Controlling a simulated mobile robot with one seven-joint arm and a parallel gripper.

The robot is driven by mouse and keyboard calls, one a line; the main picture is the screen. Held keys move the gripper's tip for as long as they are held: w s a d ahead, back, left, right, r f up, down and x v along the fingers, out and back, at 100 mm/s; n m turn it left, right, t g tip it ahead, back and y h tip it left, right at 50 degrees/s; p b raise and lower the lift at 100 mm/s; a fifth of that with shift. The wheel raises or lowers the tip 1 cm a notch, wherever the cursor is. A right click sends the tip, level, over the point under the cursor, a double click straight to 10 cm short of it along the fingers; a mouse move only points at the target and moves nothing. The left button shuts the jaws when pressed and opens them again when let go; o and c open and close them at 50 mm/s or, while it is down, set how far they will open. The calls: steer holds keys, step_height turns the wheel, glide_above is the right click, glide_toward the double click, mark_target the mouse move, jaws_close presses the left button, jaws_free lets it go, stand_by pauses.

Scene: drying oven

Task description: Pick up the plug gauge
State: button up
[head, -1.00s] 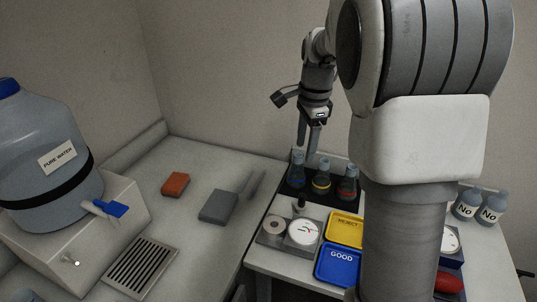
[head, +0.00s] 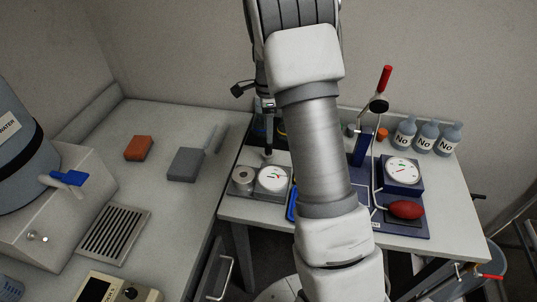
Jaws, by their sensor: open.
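What looks like the plug gauge (head: 268,154) is a small upright peg on the grey gauge stand (head: 256,193), just behind the white dial and close to the ring-shaped metal cylinder (head: 243,176). It is small and dim, so its detail is hard to tell. My gripper (head: 265,138) points down with its open fingers at the top of this peg. My arm hides part of the gripper's right side, and I cannot tell if the fingers touch the peg.
My arm covers most of the trays; only a blue edge (head: 291,205) shows. To the right stand a dial device (head: 402,172) with a red bulb (head: 406,209), a red-handled lever (head: 385,80) and several "No" bottles (head: 427,134). A grey block (head: 185,164) lies on the left counter.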

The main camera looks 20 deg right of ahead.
mark_target(269, 151)
step_height(269, 151, down, 6)
steer(key=shift+s+f, duration=0.1)
steer(key=shift+f, duration=0.15)
jaws_close()
stand_by(0.4)
